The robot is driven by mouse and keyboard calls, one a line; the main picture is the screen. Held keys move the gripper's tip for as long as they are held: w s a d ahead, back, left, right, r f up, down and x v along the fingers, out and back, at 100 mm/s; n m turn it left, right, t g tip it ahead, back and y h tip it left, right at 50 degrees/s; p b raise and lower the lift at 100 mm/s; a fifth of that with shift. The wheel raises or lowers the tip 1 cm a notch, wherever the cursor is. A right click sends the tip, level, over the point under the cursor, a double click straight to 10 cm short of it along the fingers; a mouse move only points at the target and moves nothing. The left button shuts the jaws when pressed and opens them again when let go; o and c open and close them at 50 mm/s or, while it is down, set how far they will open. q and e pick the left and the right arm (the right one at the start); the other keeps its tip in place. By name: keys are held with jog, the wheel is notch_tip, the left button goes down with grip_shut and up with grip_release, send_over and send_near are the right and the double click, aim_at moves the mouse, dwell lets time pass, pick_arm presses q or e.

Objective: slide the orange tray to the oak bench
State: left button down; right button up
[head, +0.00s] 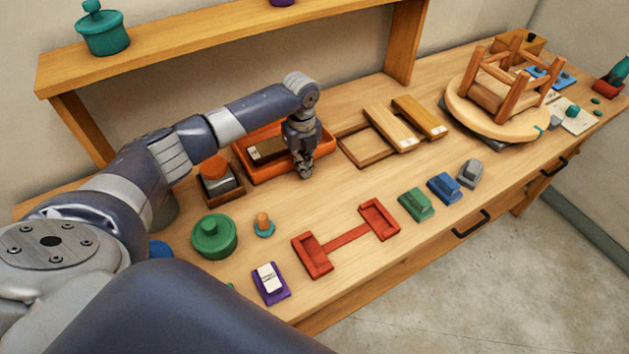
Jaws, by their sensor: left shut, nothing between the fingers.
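The orange tray (257,172) lies on the wooden bench top (343,202) towards the back, left of the middle. It is a shallow tray with raised walls. A dark brown block with a pale label (268,150) lies inside it. My left gripper (305,173) is at the tray's right front side, pointing down, with its fingers shut and empty. The gripper and wrist hide part of the tray's front right. I cannot tell whether the fingers touch the tray wall. The bench is the only bench I see. My right gripper is not in view.
A wooden frame (367,155) with light blocks lies right of the tray. A dark box with an orange knob (216,178) stands close on its left. A red double-ended holder (346,237) and green pot (213,238) lie in front. An upturned stool (500,100) stands far right.

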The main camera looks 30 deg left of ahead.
pick_arm(q)
jog(key=w+a+b, duration=0.1)
jog(key=a, duration=0.1)
jog(key=w+a+b, duration=0.1)
jog(key=a, duration=0.1)
jog(key=w+a+b, duration=0.1)
jog(key=a, duration=0.1)
jog(key=shift+w+a+f, duration=0.15)
jog(key=shift+w, duration=0.25)
jog(key=shift+w+a, duration=0.15)
jog(key=shift+a, duration=0.2)
